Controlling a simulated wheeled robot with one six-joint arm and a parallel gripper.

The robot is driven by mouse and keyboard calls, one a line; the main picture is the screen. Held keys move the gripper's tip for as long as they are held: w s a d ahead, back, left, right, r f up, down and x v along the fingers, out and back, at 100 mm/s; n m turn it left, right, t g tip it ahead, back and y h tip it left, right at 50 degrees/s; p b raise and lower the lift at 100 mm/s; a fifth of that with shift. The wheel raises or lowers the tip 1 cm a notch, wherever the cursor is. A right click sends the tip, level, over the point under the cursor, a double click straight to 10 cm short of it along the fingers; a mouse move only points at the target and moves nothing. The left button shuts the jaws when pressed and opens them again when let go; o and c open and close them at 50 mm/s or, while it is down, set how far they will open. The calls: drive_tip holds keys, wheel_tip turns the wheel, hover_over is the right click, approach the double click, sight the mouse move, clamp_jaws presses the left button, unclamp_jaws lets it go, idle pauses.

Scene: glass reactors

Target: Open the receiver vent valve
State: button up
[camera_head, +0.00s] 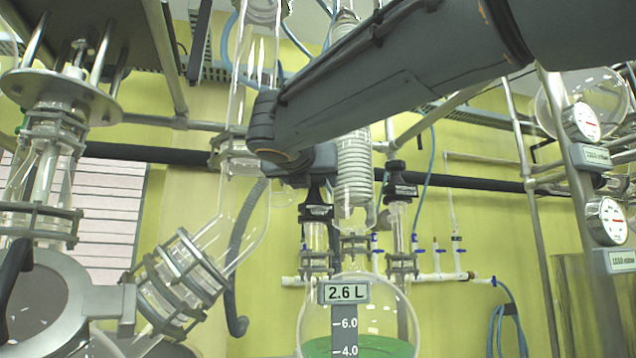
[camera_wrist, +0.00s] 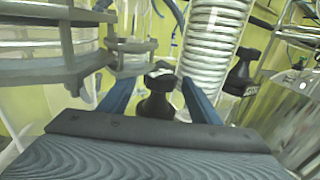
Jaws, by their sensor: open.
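In the wrist view, my gripper (camera_wrist: 158,82) is open, with its two blue fingers on either side of a black valve knob (camera_wrist: 157,97). The knob stands between the fingers, and I cannot tell whether they touch it. A second black knob (camera_wrist: 240,75) stands further right, outside the fingers. In the head view, two black valve knobs, one left (camera_head: 316,212) and one right (camera_head: 401,190), top glass necks above the round receiver flask (camera_head: 400,318). The flask holds green liquid and carries a 2.6 L label (camera_head: 346,292). Any small lettering on the knobs is unreadable.
A coiled glass condenser (camera_head: 354,170) rises between the two knobs; its coil also shows in the wrist view (camera_wrist: 212,45). Metal clamps (camera_head: 180,275) and glass tubing crowd the left. Pressure gauges (camera_head: 581,122) and frame poles stand right. A white manifold (camera_head: 440,276) runs behind.

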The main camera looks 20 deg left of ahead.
drive_tip(key=c, duration=1.1)
drive_tip(key=shift+o, duration=0.2)
drive_tip(key=shift+d+y, duration=0.15)
drive_tip(key=shift+y, duration=0.25)
drive_tip(key=shift+d+r+n+g+y+p, duration=0.15)
drive_tip(key=shift+n+g+y+p, duration=0.15)
drive_tip(key=shift+n+y, duration=0.45)
drive_tip(key=shift+d+n+g+y+p, duration=0.2)
drive_tip(key=shift+n+y+p, duration=0.15)
drive_tip(key=shift+n+y, duration=0.35)
drive_tip(key=shift+w+n+g+y+p, duration=0.1)
drive_tip(key=shift+n+g+y+p, duration=0.6)
drive_tip(key=shift+y, duration=0.75)
drive_tip(key=shift+n+g+y+p, duration=0.3)
drive_tip(key=shift+n+y+p, duration=0.25)
drive_tip(key=shift+y+p, duration=0.15)
drive_tip(key=shift+w+d+n+g+y+p, duration=0.15)
drive_tip(key=shift+w+n+g+y+p, duration=0.05)
drive_tip(key=shift+n+g+y+p, duration=0.9)
drive_tip(key=shift+w+d+n+g+y+p, duration=0.1)
drive_tip(key=shift+n+g+y+p, duration=0.05)
drive_tip(key=shift+n+g+y, duration=0.5)
drive_tip(key=shift+w+d+n+g+y+p, duration=0.15)
drive_tip(key=shift+n+g+y, duration=0.35)
drive_tip(key=shift+y, duration=0.25)
drive_tip(key=shift+a+n+g+y, duration=0.1)
drive_tip(key=shift+n+g+y, duration=0.35)
drive_tip(key=shift+g, duration=0.3)
